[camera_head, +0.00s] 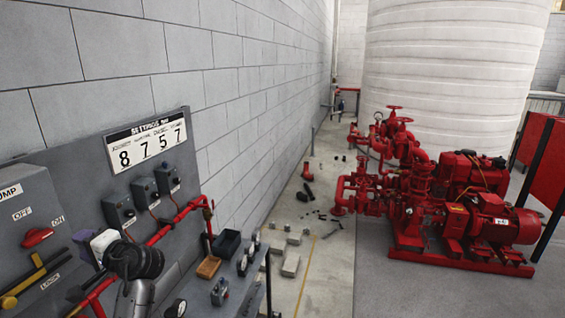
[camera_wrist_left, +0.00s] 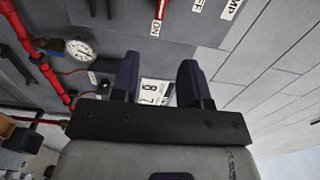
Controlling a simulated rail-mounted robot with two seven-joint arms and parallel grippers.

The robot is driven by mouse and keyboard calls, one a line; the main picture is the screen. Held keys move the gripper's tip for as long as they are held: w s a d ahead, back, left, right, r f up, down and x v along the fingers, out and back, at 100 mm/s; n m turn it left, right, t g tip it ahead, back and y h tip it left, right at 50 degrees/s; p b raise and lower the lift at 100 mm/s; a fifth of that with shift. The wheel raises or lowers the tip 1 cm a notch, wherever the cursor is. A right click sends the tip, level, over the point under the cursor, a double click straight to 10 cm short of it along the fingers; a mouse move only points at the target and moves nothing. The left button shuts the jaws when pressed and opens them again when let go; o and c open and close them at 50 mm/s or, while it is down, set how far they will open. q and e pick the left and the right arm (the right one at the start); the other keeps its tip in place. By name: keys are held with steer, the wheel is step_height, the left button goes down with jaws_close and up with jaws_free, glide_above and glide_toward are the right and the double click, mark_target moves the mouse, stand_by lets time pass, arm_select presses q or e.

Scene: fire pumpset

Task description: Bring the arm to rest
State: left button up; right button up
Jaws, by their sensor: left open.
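My left gripper (camera_head: 84,250) is in front of the grey control panel (camera_head: 85,160) at the lower left of the head view, with my dark wrist behind it. In the left wrist view the two dark fingers of my left gripper (camera_wrist_left: 158,75) stand apart with nothing between them. Past the fingers the wrist view shows the panel, a red switch handle (camera_wrist_left: 161,9) and part of the number sign (camera_wrist_left: 157,92). I cannot tell the exact gap between the fingers and the panel. My right gripper is not in view.
A red pipe (camera_head: 181,214) runs along the panel, close to my wrist. A pressure gauge (camera_wrist_left: 80,49) shows beside it in the wrist view. A PUMP box (camera_head: 32,225) with a red switch is left of my gripper. A black bin (camera_head: 226,244) and red pumps (camera_head: 480,215) are further right.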

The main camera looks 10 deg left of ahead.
arm_select(q)
steer(key=d+r+n+t+h, duration=0.3)
steer(key=d+n+t+h, duration=0.2)
steer(key=d+t+h, duration=0.3)
steer(key=s+d+f+m+t+h+p, duration=0.1)
steer(key=s+d+f+m+h, duration=0.15)
steer(key=d, duration=0.45)
steer(key=s+d+f+m+t+h+p, duration=0.1)
steer(key=s+d+f+t+h+p, duration=0.2)
steer(key=d, duration=0.4)
steer(key=s+d+f+m+g+h+p, duration=0.1)
steer(key=s+d+f+g+h, duration=0.1)
steer(key=s+d+f, duration=0.3)
steer(key=s+d+f+m+g+h+p, duration=0.1)
steer(key=s+d+f+g+h+p, duration=0.15)
steer(key=s+f, duration=0.4)
steer(key=s+f+g+p, duration=0.1)
steer(key=s+f+g, duration=0.1)
steer(key=s, duration=0.4)
steer(key=s+d+f+g+p, duration=0.1)
steer(key=s+f, duration=0.4)
steer(key=s, duration=0.2)
steer(key=s+f+g+p, duration=0.1)
steer(key=s+f+g, duration=0.1)
steer(key=s+f, duration=0.2)
steer(key=s, duration=0.3)
steer(key=shift+d+g, duration=0.35)
